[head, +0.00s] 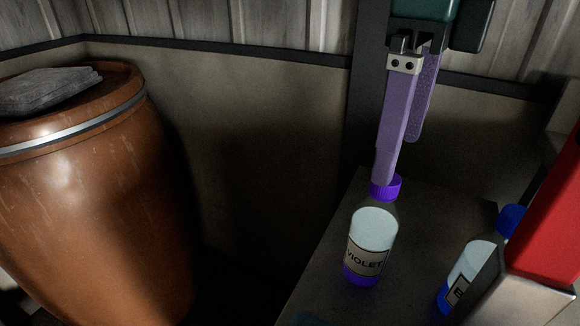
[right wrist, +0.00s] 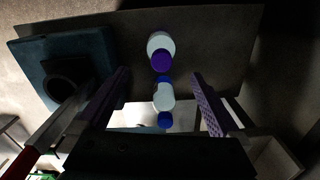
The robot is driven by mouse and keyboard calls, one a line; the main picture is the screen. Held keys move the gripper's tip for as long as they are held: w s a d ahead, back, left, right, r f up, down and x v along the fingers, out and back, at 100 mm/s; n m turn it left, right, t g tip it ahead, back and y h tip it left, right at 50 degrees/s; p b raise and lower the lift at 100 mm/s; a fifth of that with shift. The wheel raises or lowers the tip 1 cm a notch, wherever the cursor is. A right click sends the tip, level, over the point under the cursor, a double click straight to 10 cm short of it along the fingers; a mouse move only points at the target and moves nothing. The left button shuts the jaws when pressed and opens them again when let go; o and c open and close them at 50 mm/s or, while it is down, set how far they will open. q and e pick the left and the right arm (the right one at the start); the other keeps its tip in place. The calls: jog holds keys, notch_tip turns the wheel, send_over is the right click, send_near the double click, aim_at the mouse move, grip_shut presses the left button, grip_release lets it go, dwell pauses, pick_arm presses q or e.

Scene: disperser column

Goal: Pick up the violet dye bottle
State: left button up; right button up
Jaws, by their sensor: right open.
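The violet dye bottle (head: 370,240) stands upright on a grey surface (head: 320,275); it has a purple cap, a pale body and a label reading "VIOLET". My right gripper (head: 398,163) hangs down from above with its purple fingers apart and empty. In the head view its nearer fingertip overlaps the cap; I cannot tell if they touch. In the right wrist view the violet bottle (right wrist: 161,58) lies between and just beyond the open fingers (right wrist: 159,77). My left gripper is not in view.
A blue-capped bottle (head: 470,275) stands close to the right, partly hidden by a red and grey part (head: 548,225). It also shows in the right wrist view (right wrist: 164,97). A teal block with a round dark opening (right wrist: 88,55) is nearby. An orange-brown barrel (head: 85,210) stands left.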

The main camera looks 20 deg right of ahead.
aim_at(379, 207)
notch_tip(379, 207, down, 4)
jog(key=f, duration=0.6)
jog(key=shift+w+b, duration=0.2)
jog(key=shift+b, duration=0.15)
grip_shut()
dwell(0.5)
